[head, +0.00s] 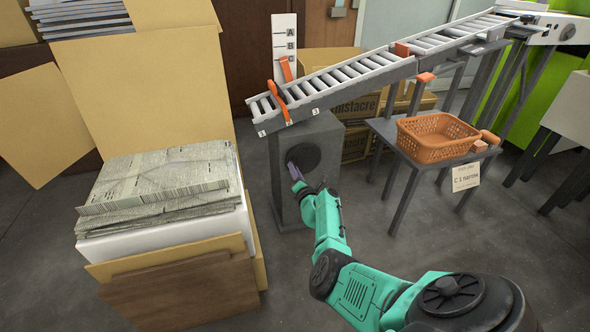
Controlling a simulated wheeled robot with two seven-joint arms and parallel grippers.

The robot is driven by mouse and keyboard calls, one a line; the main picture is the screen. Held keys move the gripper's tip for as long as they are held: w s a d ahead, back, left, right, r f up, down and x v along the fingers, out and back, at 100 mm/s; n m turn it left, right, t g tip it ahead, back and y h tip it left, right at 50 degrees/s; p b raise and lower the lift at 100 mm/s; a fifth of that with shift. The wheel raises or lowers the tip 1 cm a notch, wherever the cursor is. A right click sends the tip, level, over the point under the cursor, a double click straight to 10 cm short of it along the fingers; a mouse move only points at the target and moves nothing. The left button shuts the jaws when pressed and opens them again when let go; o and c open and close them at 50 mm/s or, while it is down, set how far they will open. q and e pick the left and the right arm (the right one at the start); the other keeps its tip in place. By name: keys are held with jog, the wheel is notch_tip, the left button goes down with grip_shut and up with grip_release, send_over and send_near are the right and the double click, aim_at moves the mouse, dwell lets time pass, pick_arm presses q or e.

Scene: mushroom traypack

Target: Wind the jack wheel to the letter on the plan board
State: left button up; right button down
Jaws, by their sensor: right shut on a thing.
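The jack wheel (300,152) is a dark disc on the front of a grey pedestal (323,123) under the low end of the roller conveyor. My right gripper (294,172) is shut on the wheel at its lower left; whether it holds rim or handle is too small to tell. A white letter scale (285,24) behind the conveyor shows A, B and C from top down. An orange pointer (286,68) stands just below the C. The plan board (466,177) is a small card at the orange basket's table; its larger line seems to begin with C. My left gripper is not in view.
The roller conveyor (350,78) slopes up to the right, with orange stops. An orange basket (437,137) stands on a grey table (400,142). A large open carton (165,245) with stacked sheets is close on the left. Cardboard boxes (355,150) stand behind the pedestal.

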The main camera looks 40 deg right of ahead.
jog(key=shift+r+m+p, duration=0.35)
jog(key=shift+r+m, duration=0.05)
jog(key=shift+m, duration=0.3)
jog(key=c, duration=0.8)
grip_release()
jog(key=shift+o, duration=0.2)
